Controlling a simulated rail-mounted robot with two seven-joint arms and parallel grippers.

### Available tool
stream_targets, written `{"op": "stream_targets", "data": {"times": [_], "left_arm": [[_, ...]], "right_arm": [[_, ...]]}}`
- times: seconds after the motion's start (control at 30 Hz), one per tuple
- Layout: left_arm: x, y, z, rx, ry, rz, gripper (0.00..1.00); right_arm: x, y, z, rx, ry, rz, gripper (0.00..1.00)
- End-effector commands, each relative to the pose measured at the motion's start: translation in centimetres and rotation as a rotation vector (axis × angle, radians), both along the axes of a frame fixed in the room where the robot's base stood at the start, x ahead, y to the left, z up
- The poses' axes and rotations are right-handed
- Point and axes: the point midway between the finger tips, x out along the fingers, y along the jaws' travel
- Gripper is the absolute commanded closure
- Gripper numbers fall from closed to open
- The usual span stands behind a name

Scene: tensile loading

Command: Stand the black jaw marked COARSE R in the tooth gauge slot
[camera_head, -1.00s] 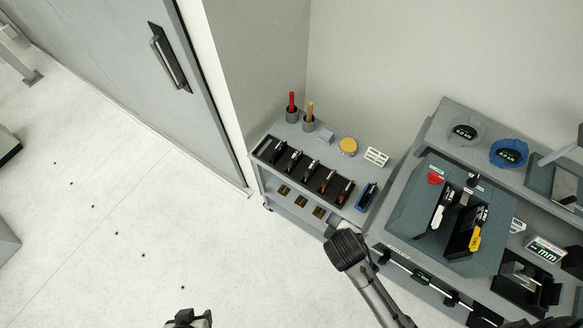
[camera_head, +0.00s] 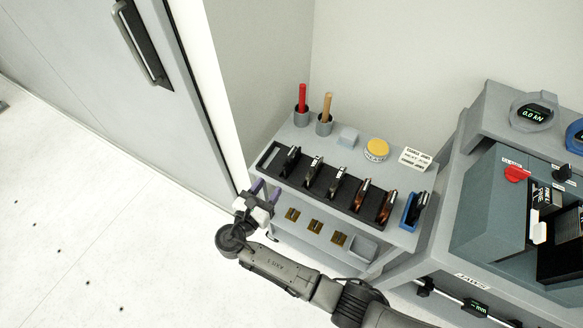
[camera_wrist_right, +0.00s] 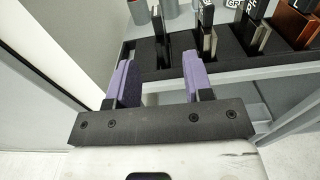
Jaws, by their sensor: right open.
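Several jaws stand in a row in a black rack (camera_head: 328,188) on the small grey shelf unit. The leftmost jaw (camera_head: 290,161) is black; it also shows in the wrist view (camera_wrist_right: 161,38), ahead of and between my fingertips. Its marking cannot be read. My right gripper (camera_head: 263,196) is open and empty at the front left edge of the shelf, apart from the jaws. Its purple fingers (camera_wrist_right: 160,75) point toward the rack. A blue holder (camera_head: 410,211) at the shelf's right end has a dark piece in it; I cannot tell whether it is the tooth gauge. My left gripper is out of view.
Red and tan handles in cups (camera_head: 301,118), a yellow-lidded jar (camera_head: 376,149) and a label card (camera_head: 415,159) stand behind the rack. Brass plates (camera_head: 314,226) lie on the lower shelf. The testing machine (camera_head: 500,205) is right. Open floor lies left.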

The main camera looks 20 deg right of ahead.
Motion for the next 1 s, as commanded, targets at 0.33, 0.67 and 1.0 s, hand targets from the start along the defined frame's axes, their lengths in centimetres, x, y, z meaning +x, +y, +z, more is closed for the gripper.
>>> {"op": "stream_targets", "data": {"times": [0.33,0.67,1.0], "left_arm": [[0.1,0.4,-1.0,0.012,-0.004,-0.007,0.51],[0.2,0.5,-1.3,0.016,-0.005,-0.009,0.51],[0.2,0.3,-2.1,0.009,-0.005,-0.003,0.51]], "right_arm": [[3.7,-4.1,0.0,-0.030,0.000,0.001,0.53],[5.5,-6.2,0.0,-0.026,0.002,0.002,0.53],[7.1,-7.8,-0.2,-0.028,0.000,0.001,0.53]]}}
